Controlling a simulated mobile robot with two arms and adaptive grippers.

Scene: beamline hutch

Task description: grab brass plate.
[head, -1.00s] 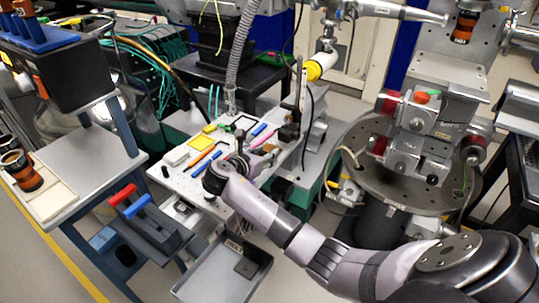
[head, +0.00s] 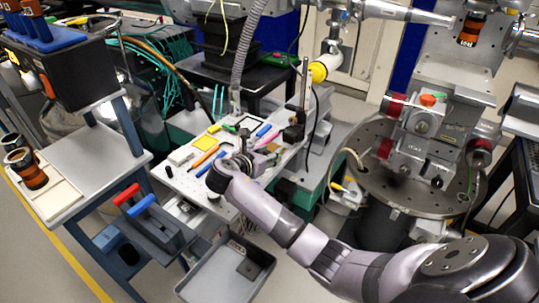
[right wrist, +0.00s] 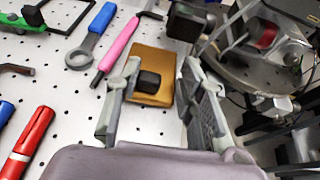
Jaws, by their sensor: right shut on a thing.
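The brass plate (right wrist: 153,62) lies on the white perforated board in the right wrist view, with a dark block (right wrist: 149,82) on its near part. My right gripper (right wrist: 160,75) has one finger on each side of the plate and is shut on it. In the head view my right gripper (head: 240,163) is low over the board, and its wrist hides much of the grasp. My left gripper is in neither view.
A round metal stage (head: 370,150) stands to the right. A grey open tray (head: 208,283) is below the board.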

